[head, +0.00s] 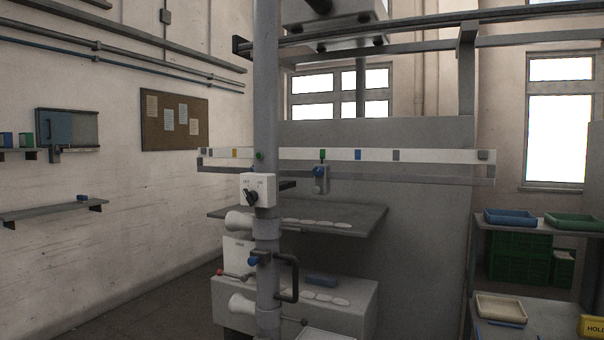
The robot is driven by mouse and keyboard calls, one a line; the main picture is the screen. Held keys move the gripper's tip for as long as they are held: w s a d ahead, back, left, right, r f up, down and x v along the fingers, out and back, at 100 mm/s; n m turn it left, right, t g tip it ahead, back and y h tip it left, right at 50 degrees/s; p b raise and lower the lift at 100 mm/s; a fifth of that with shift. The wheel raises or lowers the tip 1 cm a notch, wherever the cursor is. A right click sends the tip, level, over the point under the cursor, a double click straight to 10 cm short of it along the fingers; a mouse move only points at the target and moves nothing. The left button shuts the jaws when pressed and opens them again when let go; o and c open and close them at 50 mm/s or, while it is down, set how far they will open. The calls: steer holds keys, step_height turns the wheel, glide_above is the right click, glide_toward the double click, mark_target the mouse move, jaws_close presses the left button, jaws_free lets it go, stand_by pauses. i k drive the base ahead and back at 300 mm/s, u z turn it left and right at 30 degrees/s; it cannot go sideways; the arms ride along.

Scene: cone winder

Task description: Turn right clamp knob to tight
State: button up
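A long white bar (430,155) with coloured marks runs across the picture, with a grey rail (420,178) under it. A small grey clamp (321,185) hangs at this rail, just right of the grey post, below a green mark (322,155). A blue knob (318,172) sits on the clamp's upper part. The knob is small in view, and I cannot tell whether it is tight or loose. No second clamp shows clearly on the rail; the post hides part of it. My gripper is not in view.
A grey post (267,90) stands in front of the bar. A shelf (365,218) juts out below the clamp. Trays (510,217) stand on a rack at right.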

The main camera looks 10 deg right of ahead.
mark_target(318, 171)
steer(key=u, duration=0.4)
steer(key=i, duration=0.85)
steer(key=u, duration=0.6)
steer(key=i, duration=0.45)
steer(key=u, duration=0.1)
